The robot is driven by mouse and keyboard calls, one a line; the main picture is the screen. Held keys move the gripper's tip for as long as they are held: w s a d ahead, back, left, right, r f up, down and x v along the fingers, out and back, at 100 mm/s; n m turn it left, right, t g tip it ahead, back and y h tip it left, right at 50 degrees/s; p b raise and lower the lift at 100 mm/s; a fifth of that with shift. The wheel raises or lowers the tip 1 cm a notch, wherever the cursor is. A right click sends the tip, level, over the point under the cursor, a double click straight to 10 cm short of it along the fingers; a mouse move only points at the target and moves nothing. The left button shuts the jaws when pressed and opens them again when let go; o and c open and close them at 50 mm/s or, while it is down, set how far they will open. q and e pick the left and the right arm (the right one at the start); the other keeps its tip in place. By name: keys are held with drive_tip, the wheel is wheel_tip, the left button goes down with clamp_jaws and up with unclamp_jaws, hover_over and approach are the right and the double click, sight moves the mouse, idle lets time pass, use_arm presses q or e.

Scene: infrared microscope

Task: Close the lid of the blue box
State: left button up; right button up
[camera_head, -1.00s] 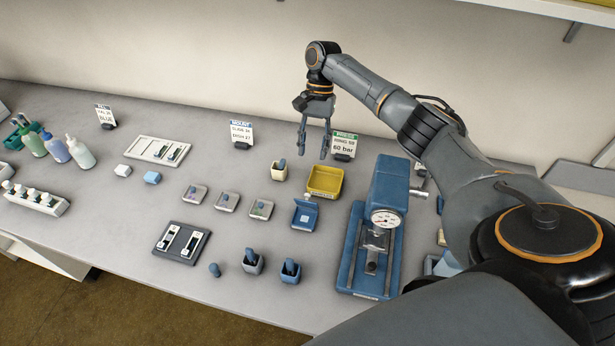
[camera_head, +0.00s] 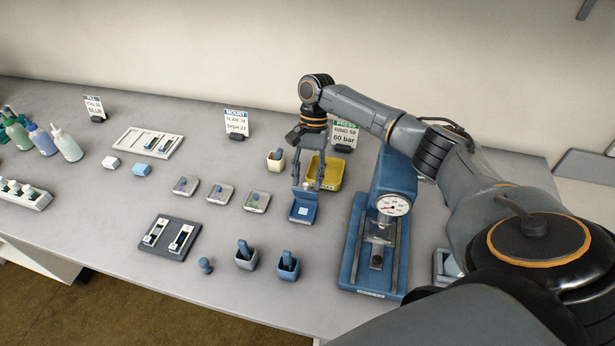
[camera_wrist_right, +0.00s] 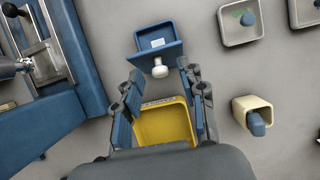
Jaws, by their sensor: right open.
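The small blue box (camera_head: 301,214) stands on the bench in front of the yellow bin. Its lid is raised at the bin side, and a pale square lies inside. In the right wrist view the box (camera_wrist_right: 158,36) is open, and a white knob (camera_wrist_right: 160,69) sticks out from the lid's back toward my gripper. My right gripper (camera_head: 308,184) is open and points down just behind the box. In the wrist view its fingers (camera_wrist_right: 158,74) are either side of the knob; I cannot tell whether they touch the lid. My left gripper is not in view.
The yellow bin (camera_head: 333,176) is under and behind my right fingers. A blue press (camera_head: 391,190) with a gauge stands close on the right. A beige cup (camera_head: 276,163) and several small dishes are to the left.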

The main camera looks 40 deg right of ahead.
sight(304, 190)
clamp_jaws()
drive_tip(key=shift+a+r+p, duration=0.1)
drive_tip(key=shift+r+p, duration=0.05)
drive_tip(key=shift+p, duration=0.35)
drive_tip(key=s+a+t+h+p, duration=0.1)
drive_tip(key=p, duration=0.2)
drive_tip(key=h+p, duration=0.1)
drive_tip(key=p, duration=0.2)
drive_tip(key=shift+s+a+r+t, duration=0.15)
drive_tip(key=shift+s+a+t, duration=0.2)
drive_tip(key=shift+t, duration=0.05)
drive_tip(key=shift+s+a+t+h+p, duration=0.15)
drive_tip(key=shift+a+t+h+p, duration=0.1)
drive_tip(key=shift+t+h+p, duration=0.3)
drive_tip(key=shift+s+a+f+t+h, duration=0.45)
drive_tip(key=shift+a+f+h, duration=0.1)
drive_tip(key=shift+h, duration=0.1)
drive_tip(key=t+h, duration=0.1)
drive_tip(key=s+a+f+t+h, duration=0.1)
drive_tip(key=shift+s+a+f+h, duration=0.2)
drive_tip(key=shift+a+f+h, duration=0.05)
drive_tip(key=shift+a+h, duration=0.05)
drive_tip(key=shift+s+a+f+t+h+b, duration=0.35)
drive_tip(key=shift+f+t+h, duration=0.3)
drive_tip(key=shift+h, duration=0.25)
drive_tip(key=shift+s+a+f+t+h+b, duration=0.2)
drive_tip(key=shift+f+t+h+b, duration=0.15)
drive_tip(key=shift+t+h, duration=0.35)
